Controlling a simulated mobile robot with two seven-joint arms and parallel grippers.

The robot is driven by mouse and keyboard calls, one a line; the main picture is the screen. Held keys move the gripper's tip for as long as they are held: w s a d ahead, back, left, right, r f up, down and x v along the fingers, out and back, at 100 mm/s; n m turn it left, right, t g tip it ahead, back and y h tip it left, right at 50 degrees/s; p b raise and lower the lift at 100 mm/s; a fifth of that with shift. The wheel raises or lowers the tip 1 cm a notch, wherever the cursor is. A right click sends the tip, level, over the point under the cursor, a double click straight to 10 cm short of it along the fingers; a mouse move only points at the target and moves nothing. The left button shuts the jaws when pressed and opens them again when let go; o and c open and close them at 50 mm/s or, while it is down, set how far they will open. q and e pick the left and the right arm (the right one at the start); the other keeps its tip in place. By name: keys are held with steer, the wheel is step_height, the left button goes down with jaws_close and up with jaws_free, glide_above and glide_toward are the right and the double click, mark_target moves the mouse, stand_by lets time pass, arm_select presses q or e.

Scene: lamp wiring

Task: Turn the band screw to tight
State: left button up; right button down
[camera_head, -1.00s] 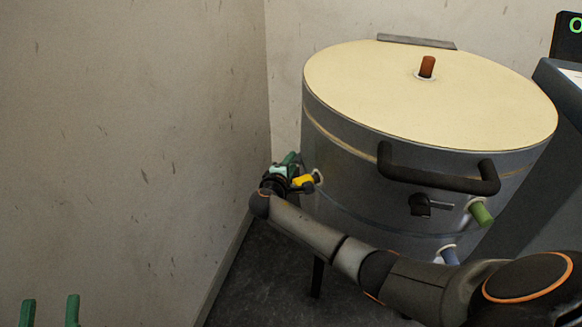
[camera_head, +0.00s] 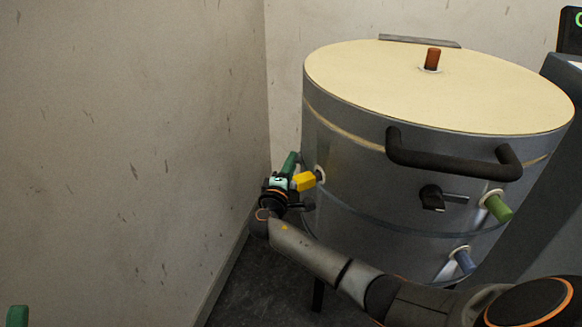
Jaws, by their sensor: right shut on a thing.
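A grey round drum (camera_head: 350,165) with a cream lid (camera_head: 435,85) stands against the corner. A thin band (camera_head: 400,235) runs around its side. My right gripper (camera_head: 290,162), with green fingers, is at the drum's left side. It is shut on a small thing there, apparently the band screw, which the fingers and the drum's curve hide. How far the screw is turned cannot be seen. A yellow peg (camera_head: 303,181) in a white collar is right beside the gripper. One green finger of my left gripper (camera_head: 17,316) shows in the bottom left corner, far from the drum.
A red peg (camera_head: 432,58) stands on the lid. A wall (camera_head: 140,150) rises close to the gripper's left.

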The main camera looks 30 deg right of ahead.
steer(key=c, duration=0.9)
jaws_free()
steer(key=shift+o, duration=0.2)
arm_select(q)
step_height(320, 180, up, 3)
steer(key=p, duration=0.3)
steer(key=shift+a+m, duration=0.15)
steer(key=shift+m, duration=0.15)
arm_select(e)
steer(key=v, duration=1.2)
steer(key=shift+s+a, duration=0.15)
steer(key=shift+a, duration=0.05)
